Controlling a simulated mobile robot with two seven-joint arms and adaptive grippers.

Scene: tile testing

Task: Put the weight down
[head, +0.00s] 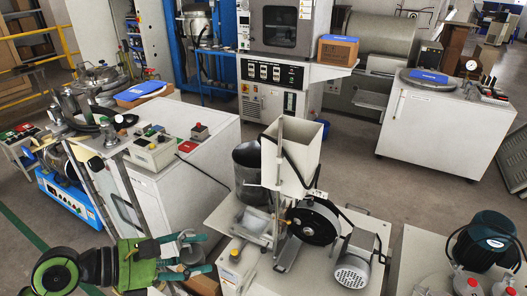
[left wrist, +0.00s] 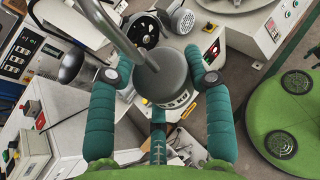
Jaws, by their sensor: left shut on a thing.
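The weight (left wrist: 163,80) is a dark grey round body with "KG" lettering on its face. A bent grey metal rod rises from it or passes in front of it in the left wrist view. My left gripper (left wrist: 160,85) has teal padded fingers shut around the weight. In the head view my left gripper (head: 187,255) is at the lower left, held in the air left of the white machine with the hopper. The weight is hardly distinguishable there. What lies directly under it is hidden. My right gripper is in neither view.
A white machine with a hopper (head: 292,150), a black wheel and a motor stands right of my gripper. A white cabinet (head: 195,165) with control boxes stands behind it. A blue device (head: 70,195) is at the left. Grey floor is open at the centre right.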

